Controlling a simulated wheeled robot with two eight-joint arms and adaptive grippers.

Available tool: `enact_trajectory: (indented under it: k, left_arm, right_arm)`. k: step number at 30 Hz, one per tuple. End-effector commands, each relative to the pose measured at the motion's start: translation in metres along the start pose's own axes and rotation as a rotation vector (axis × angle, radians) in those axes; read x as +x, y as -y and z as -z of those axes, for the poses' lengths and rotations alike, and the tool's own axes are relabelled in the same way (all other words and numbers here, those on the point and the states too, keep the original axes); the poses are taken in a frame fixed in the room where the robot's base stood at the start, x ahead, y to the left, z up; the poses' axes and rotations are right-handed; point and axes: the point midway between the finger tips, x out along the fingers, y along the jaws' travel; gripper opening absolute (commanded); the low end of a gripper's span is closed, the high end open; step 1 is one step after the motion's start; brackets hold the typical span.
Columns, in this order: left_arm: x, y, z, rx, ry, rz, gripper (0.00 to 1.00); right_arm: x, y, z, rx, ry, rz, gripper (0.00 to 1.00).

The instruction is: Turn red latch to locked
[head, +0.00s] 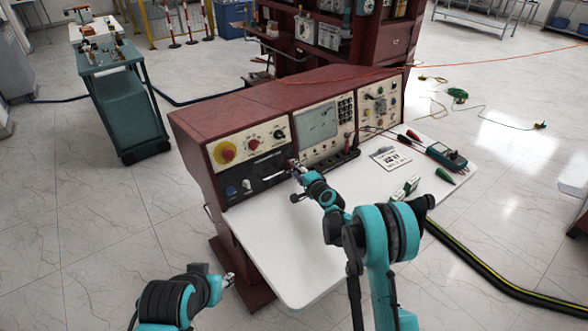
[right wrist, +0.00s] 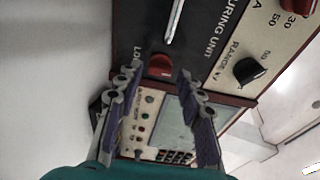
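The red latch (right wrist: 160,65) is a small red knob on the black panel strip, beside lettering that starts "LO". In the right wrist view it lies between and just beyond my right fingertips, with a gap on both sides. My right gripper (right wrist: 157,76) is open and empty. In the head view my right gripper (head: 294,169) is at the lower front of the red console (head: 285,91) and hides the latch. My left gripper (head: 229,280) is low, left of the white worktop, away from the console face; its fingers are too small to judge.
A silver handle (right wrist: 174,20) sits on the black strip by the latch. A black range knob (right wrist: 248,70) is to its right. The white worktop (head: 290,240) is mostly clear, with a multimeter (head: 446,156) at its right. A teal cart (head: 125,105) stands back left.

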Motion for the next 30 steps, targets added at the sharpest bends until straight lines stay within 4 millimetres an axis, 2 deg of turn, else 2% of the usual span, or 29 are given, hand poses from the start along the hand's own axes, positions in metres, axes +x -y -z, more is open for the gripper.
enact_trajectory:
  k: [6, 13, 18, 30]
  left_arm:
    - [0.000, 0.000, 0.000, 0.000, 0.000, 0.000, 0.40]
    - [0.000, 0.000, 0.000, 0.000, 0.000, 0.000, 0.40]
    - [0.000, 0.000, 0.000, 0.000, 0.000, 0.000, 0.40]
    - [0.000, 0.000, 0.000, 0.000, 0.000, 0.000, 0.40]
  right_arm:
    - [-0.050, 0.000, 0.001, 0.001, -0.001, -0.001, 0.38]
    - [-0.089, 0.000, 0.000, 0.000, 0.000, -0.001, 0.38]
    - [-0.100, -0.001, 0.000, 0.001, 0.001, -0.001, 0.38]
    - [-0.100, -0.001, 0.000, 0.000, 0.001, -0.001, 0.38]
